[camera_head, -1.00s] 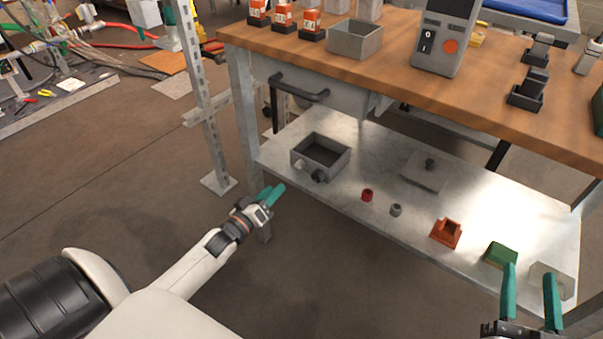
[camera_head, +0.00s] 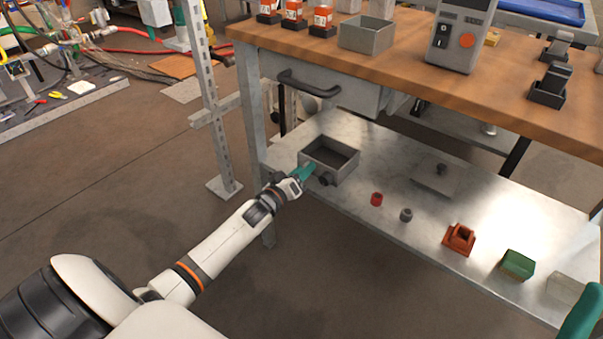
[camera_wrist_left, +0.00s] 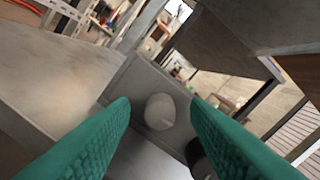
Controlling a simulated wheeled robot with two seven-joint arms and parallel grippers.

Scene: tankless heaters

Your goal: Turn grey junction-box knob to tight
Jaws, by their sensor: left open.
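The grey junction box (camera_head: 345,176), an open-topped box, sits on the lower metal shelf near its left end. Its dark round knob (camera_head: 326,179) sticks out of the front wall. My left gripper (camera_head: 308,172) is at this front wall, just left of the knob. In the left wrist view, its open green fingers (camera_wrist_left: 160,125) have a pale round disc (camera_wrist_left: 160,111) on the box wall between them. A dark round part (camera_wrist_left: 200,158) is partly hidden behind the right finger. I cannot tell contact. One finger of my right gripper (camera_head: 580,318) shows at the lower right corner.
On the shelf are a red cap (camera_head: 376,199), a grey cap (camera_head: 406,215), an orange-red block (camera_head: 459,238), a green block (camera_head: 517,264) and a flat grey plate (camera_head: 437,186). The wooden tabletop (camera_head: 420,80) and drawer handle (camera_head: 310,85) are above. A metal post (camera_head: 205,100) stands left.

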